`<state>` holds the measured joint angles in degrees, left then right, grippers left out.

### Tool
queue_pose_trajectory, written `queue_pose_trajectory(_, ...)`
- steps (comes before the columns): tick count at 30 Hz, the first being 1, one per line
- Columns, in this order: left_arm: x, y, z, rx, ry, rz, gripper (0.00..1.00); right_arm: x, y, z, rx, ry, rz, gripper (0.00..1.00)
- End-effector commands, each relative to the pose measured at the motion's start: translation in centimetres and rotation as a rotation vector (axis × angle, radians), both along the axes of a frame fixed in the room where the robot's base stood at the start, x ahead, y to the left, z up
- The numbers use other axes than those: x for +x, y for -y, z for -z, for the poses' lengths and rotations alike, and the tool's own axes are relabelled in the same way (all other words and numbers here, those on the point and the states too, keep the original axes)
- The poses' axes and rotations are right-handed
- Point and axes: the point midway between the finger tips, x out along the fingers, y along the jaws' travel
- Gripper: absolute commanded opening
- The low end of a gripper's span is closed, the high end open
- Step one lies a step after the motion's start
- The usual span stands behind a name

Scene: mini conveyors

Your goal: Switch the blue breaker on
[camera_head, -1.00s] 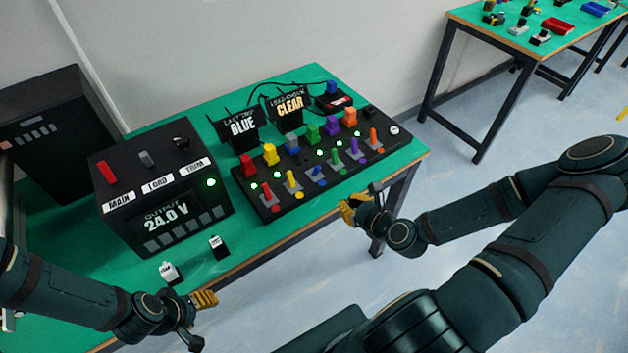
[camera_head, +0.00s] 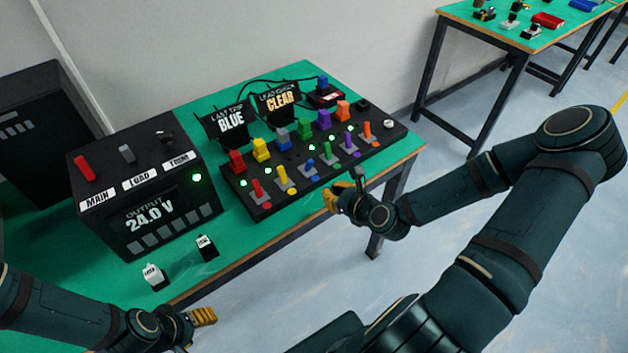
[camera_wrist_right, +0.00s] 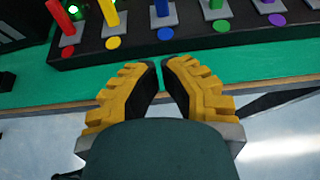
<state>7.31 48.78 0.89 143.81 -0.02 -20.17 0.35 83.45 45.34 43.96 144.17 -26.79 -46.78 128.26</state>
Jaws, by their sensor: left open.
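The blue breaker (camera_head: 311,166) is a short blue lever on a grey plate, in the row of coloured levers on the black panel (camera_head: 268,207). In the right wrist view the blue lever (camera_wrist_right: 162,8) is at the top edge, its upper part cut off. My right gripper (camera_head: 331,199) is at the panel's front side, short of the levers and touching none. In the wrist view its yellow fingers (camera_wrist_right: 161,66) are drawn together with a thin gap at the tips and nothing between them. My left gripper (camera_head: 207,316) is open and empty near the table's front edge.
Yellow (camera_head: 284,176) and green (camera_head: 328,154) levers flank the blue one. Signs behind read "LAST TRIP BLUE" (camera_head: 231,122) and "LEAD CHECK CLEAR" (camera_head: 280,100). A black power supply (camera_head: 150,215) showing 24.0 V stands left. Two small tagged pieces lie in front of it.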

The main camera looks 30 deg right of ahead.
Motion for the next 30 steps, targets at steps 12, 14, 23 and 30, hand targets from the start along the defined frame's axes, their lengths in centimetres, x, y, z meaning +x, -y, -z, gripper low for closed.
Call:
queue_pose_trajectory(12,-0.2,0.0,1.5,-0.001,-0.003,0.005,0.57,6.9,-0.6,1.5,-0.003,0.003,-0.002,0.0)
queue_pose_trajectory(14,-0.1,0.0,1.5,-0.001,-0.003,0.005,0.57,7.4,-0.6,1.3,-0.002,0.001,-0.002,0.0)
queue_pose_trajectory(23,-0.1,0.0,1.6,-0.001,-0.003,0.004,0.57,8.5,-0.6,0.9,-0.001,-0.001,0.001,0.0)
queue_pose_trajectory(30,-0.1,0.0,1.6,-0.001,-0.003,0.004,0.57,8.5,-0.6,0.9,-0.001,-0.001,0.001,0.0)
